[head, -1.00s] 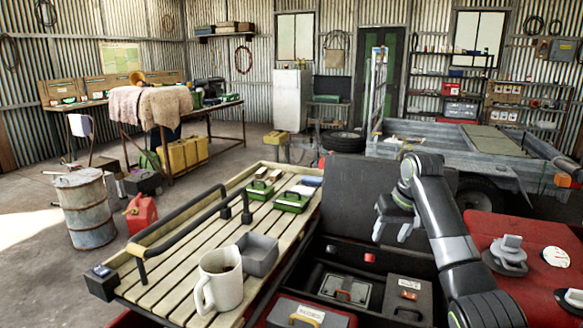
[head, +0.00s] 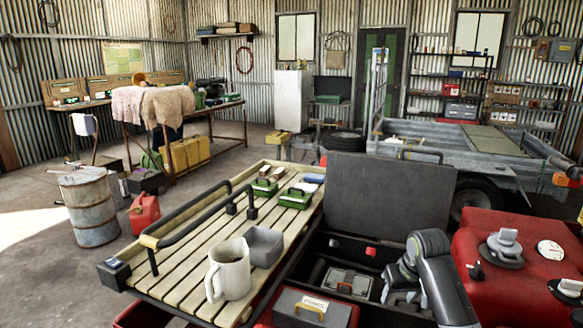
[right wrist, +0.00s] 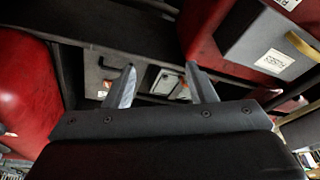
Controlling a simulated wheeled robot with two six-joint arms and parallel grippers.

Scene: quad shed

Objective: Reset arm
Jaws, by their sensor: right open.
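My right arm (head: 440,285) comes in from the lower right of the head view and is folded low over the right part of the open black box (head: 315,245). My right gripper (head: 402,292) points down at the box's inside. In the right wrist view its two grey fingers (right wrist: 160,78) stand apart with nothing between them. Beyond the fingers lie a grey case (right wrist: 105,75) and a lighter panel with a dark handle (right wrist: 165,80). My left arm and gripper are not in view.
The box's raised lid (head: 390,195) stands behind the arm. A red tank with caps (head: 525,240) is close on the right.

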